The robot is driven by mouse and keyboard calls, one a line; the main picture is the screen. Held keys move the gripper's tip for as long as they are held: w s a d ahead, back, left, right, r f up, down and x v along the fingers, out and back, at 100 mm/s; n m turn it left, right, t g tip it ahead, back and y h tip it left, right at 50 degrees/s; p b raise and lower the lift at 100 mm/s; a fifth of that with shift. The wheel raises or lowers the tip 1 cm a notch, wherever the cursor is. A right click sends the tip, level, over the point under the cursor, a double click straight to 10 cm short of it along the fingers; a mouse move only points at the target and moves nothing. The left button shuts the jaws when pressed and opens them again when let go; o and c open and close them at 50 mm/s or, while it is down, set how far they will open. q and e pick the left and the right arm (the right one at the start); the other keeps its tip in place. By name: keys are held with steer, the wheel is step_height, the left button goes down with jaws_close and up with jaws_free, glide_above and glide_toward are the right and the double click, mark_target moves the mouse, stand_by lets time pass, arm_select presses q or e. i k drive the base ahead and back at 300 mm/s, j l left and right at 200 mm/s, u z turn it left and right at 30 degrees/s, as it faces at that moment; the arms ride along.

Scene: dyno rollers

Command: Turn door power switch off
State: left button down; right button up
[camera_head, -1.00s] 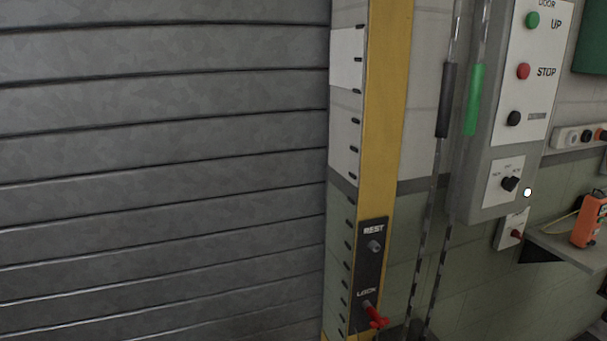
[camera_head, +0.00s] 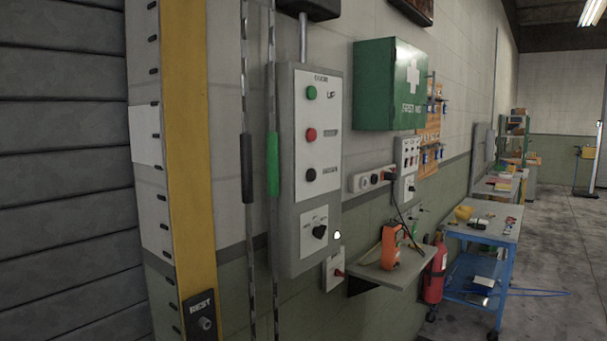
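The grey door control box (camera_head: 288,215) is on the wall left of the middle in the head view. It has a green UP button (camera_head: 311,93), a red button (camera_head: 311,135) and a black button (camera_head: 311,175). Below them is a black rotary knob (camera_head: 320,231) on a white plate, with a small white light (camera_head: 337,236) beside it. A small white switch box (camera_head: 333,271) with a red part sits just below the control box. The labels are too small to tell which one is the door power switch. Neither of my grippers is in view.
A shelf (camera_head: 385,279) with an orange device (camera_head: 390,245) juts out right of the switch box. A green first aid cabinet (camera_head: 375,85) hangs above. A red extinguisher (camera_head: 435,275) and a blue cart (camera_head: 478,270) stand farther right. The floor (camera_head: 555,260) beyond is partly clear.

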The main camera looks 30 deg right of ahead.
mark_target(319, 233)
steer(key=l+z, duration=0.1)
steer(key=z, duration=1.5)
steer(key=l, duration=0.4)
steer(key=i+l, duration=0.15)
steer(key=l, duration=0.7)
steer(key=i, duration=0.05)
